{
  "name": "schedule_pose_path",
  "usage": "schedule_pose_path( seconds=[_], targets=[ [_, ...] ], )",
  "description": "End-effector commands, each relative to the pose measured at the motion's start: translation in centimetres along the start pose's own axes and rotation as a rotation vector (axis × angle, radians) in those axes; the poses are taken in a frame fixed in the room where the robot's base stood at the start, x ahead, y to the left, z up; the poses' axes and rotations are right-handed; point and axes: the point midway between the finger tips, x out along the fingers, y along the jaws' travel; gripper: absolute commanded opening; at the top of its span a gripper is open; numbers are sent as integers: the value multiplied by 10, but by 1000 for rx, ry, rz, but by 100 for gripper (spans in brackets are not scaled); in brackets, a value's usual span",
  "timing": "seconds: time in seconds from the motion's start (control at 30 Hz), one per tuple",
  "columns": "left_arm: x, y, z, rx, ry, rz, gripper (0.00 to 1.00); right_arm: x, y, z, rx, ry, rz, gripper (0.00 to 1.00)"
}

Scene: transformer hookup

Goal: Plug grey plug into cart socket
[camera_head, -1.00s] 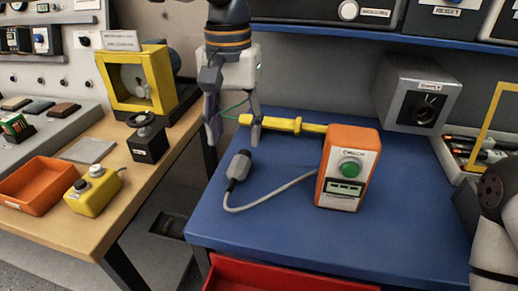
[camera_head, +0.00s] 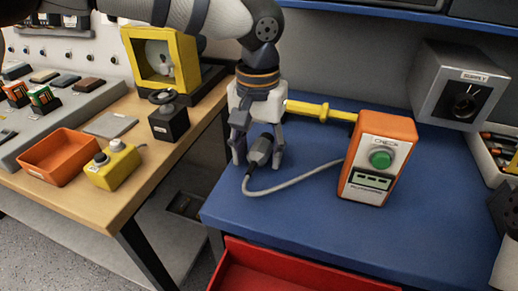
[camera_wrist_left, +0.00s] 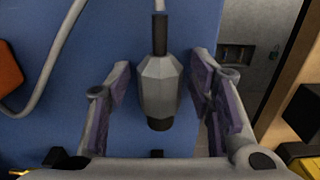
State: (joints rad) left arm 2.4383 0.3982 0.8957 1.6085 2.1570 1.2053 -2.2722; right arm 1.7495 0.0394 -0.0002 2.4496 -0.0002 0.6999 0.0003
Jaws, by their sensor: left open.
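The grey plug (camera_head: 260,150) lies on the blue tabletop near its left edge, with a grey cable (camera_head: 300,184) running to the orange tester box (camera_head: 379,158). My left gripper (camera_head: 257,163) points down over the plug, its fingers on either side of it. In the left wrist view, the plug (camera_wrist_left: 159,86) sits between the two open fingers (camera_wrist_left: 158,105), with a gap on each side. A grey box labelled SUPPLY (camera_head: 464,84) with a dark round socket face stands at the back right; I cannot tell whether it is the cart socket.
A yellow-handled tool (camera_head: 310,108) lies behind the plug. A wooden table (camera_head: 132,182) at left holds an orange tray (camera_head: 62,157), a yellow button box (camera_head: 112,165) and a yellow frame. An open red drawer (camera_head: 290,270) juts out below the blue top.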

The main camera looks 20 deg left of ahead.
Motion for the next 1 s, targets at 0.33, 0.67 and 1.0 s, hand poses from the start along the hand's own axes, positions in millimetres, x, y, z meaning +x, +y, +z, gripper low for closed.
schedule_pose_path(
  seconds=[0.33,0.67,1.0],
  targets=[
    [-3,0,0,0,2,0,8,-1,0,-1,0,3,0,40],
    [-39,0,0,-1,9,1,8,-17,0,-10,0,50,-2,40],
    [-62,0,0,0,2,0,8,-23,-1,-14,-1,71,-3,40]
  ],
)
